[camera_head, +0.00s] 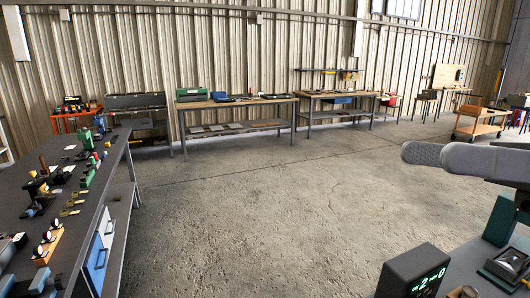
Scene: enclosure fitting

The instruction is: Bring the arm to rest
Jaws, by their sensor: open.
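A dark bench (100,185) with several small fittings and tools fills the left. A box with a green "-2-0" display (430,277) and a green block (499,221) stand at the lower right. The concrete floor (260,215) between is clear. Workbenches (240,103) line the far wall.

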